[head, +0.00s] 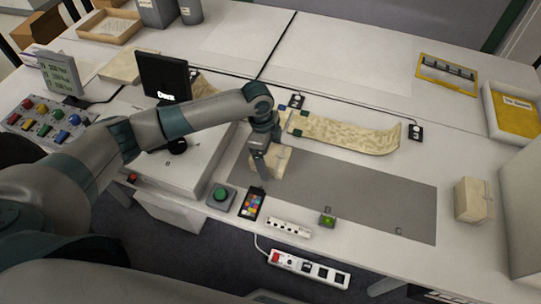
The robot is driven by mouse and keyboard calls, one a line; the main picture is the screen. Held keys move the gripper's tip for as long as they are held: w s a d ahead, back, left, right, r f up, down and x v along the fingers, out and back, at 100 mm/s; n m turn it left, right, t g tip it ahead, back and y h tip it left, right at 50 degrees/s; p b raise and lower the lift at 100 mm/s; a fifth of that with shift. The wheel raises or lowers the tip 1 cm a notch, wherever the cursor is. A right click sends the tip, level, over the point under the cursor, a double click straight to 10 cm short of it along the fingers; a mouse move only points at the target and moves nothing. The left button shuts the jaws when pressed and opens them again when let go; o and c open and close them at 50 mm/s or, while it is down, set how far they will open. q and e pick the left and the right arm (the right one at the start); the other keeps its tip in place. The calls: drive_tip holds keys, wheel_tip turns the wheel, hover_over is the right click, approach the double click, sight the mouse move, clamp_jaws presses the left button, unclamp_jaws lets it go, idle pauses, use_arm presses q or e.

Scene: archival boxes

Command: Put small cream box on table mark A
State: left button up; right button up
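A small cream box (283,161) stands near the left end of the grey mat (350,192). My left gripper (261,168) points down at this box, with a finger over its left side. The far finger is hidden, so I cannot tell whether the gripper grips the box. A second cream box (472,201) stands to the right of the mat. Small marks show along the mat's front edge, one near its middle (327,210) and one farther right (398,231). They are too small to read surely, and I cannot pick out mark A. My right gripper is not in view.
A curved cream strip (350,134) lies behind the mat. A black screen (163,76) stands left. The mat's middle and right are mostly clear.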

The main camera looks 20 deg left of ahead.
sight(270, 154)
use_arm(q)
drive_tip(key=shift+a+r, duration=0.1)
drive_tip(key=shift+r, duration=0.7)
drive_tip(key=r, duration=0.1)
drive_tip(key=r+b, duration=0.1)
drive_tip(key=r, duration=0.3)
drive_tip(key=shift+a+r+b, duration=0.25)
drive_tip(key=shift+a+b, duration=0.15)
drive_tip(key=r, duration=0.4)
drive_tip(key=shift+a+r+b, duration=0.2)
drive_tip(key=shift+a+b, duration=0.1)
drive_tip(key=shift+b, duration=0.1)
drive_tip(key=shift+r, duration=0.35)
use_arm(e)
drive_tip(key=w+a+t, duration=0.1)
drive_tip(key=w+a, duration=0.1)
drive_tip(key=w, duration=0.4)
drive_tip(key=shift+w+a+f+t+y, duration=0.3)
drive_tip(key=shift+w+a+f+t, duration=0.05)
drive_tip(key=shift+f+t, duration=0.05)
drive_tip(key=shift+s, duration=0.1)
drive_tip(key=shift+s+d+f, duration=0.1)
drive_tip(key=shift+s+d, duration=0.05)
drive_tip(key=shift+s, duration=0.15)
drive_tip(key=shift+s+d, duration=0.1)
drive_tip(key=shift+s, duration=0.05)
